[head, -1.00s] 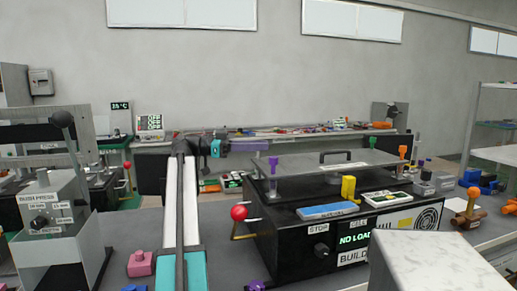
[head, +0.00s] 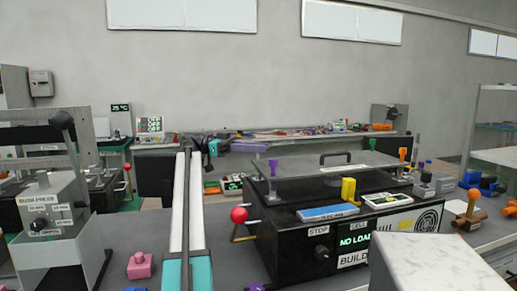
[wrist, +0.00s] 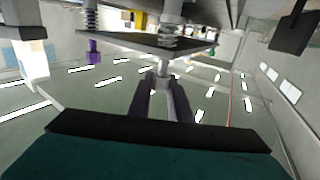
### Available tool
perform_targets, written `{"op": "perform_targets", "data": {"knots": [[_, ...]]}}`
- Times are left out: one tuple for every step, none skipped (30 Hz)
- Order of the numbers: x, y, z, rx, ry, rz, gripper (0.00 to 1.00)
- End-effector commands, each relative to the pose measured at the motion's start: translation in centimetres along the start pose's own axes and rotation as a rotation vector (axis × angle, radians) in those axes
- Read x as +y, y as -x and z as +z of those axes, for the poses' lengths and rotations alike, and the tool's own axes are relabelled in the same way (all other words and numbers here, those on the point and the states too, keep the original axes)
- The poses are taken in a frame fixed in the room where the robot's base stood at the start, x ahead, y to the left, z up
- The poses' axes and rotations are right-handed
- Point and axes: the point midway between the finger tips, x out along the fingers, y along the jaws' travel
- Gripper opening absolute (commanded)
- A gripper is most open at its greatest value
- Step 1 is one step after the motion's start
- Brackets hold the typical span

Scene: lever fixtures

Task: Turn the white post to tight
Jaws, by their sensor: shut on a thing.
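In the wrist view, my gripper (wrist: 163,84) has its two dark fingers closed around the end of a pale grey-white post (wrist: 163,67). A metal spring (wrist: 168,42) sits around the shaft, where it meets a dark flat plate (wrist: 128,41). The wrist picture looks upside down, with the plate near its top. A purple-ended post (wrist: 93,52) stands apart to the left. In the head view, my arm reaches away from me to the back; the fingers are too small to make out, and I cannot pick out the white post. No tight mark is readable.
In the head view, a black box (head: 320,240) with a red-ball lever (head: 239,215) stands right of my arm. A grey press (head: 50,205) is at left. A pink block (head: 139,265) lies between. A marble-topped block (head: 430,262) is close at lower right.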

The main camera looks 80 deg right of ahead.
Motion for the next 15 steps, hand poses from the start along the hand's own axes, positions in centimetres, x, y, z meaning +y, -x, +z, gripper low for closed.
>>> {"op": "perform_targets", "data": {"knots": [[-0.05,0.18,-0.13,0.003,-0.001,-0.004,0.00],[-0.05,0.18,-0.13,0.003,-0.001,-0.004,0.00],[-0.05,0.18,-0.13,0.003,-0.001,-0.004,0.00],[-0.05,0.18,-0.14,0.003,-0.001,-0.004,0.21],[-0.05,0.18,-0.14,0.003,-0.001,-0.004,0.26],[-0.04,0.17,-0.12,0.003,-0.001,-0.004,0.33],[-0.04,0.15,-0.12,0.003,-0.001,-0.004,0.36],[-0.04,0.14,-0.10,0.002,-0.001,-0.003,0.36],[-0.03,0.11,-0.09,0.002,-0.001,-0.003,0.36],[-0.03,0.10,-0.08,0.002,0.000,-0.003,0.36],[-0.03,0.08,-0.07,0.002,0.000,-0.002,0.36],[-0.02,0.06,-0.06,0.002,0.000,-0.002,0.36],[-0.02,0.06,-0.05,0.001,0.000,-0.002,0.36],[-0.02,0.05,-0.05,0.001,0.000,-0.002,0.36],[-0.02,0.04,-0.05,0.001,0.000,-0.002,0.36]]}}
